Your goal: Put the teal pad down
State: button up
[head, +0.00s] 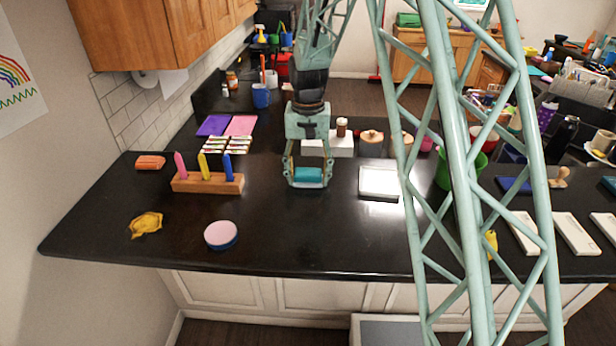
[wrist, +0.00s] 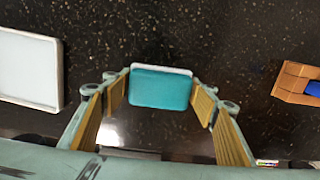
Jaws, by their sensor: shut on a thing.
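The teal pad (head: 308,174) is a small block with a teal face and a pale edge. It is between the fingers of my gripper (head: 308,178), which is shut on it. In the wrist view the teal pad (wrist: 160,90) shows between the two yellow-lined fingertips of my gripper (wrist: 160,95). The pad is over or at the black counter (head: 290,230); I cannot tell whether it touches the surface.
A white tray (head: 380,183) lies to the right, and a wooden block (head: 208,183) with coloured pegs stands to the left. A pink-topped round thing (head: 220,235) and a yellow cloth-like thing (head: 146,224) lie nearer the front. Counter in front of my gripper is clear.

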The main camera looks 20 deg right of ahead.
aim_at(308, 172)
jog(key=shift+f, duration=0.3)
jog(key=o, duration=1)
jog(key=shift+f, duration=0.1)
jog(key=shift+r, duration=0.25)
notch_tip(308, 172, up, 12)
jog(key=shift+r, duration=0.2)
jog(key=shift+r, duration=0.1)
dwell(0.9)
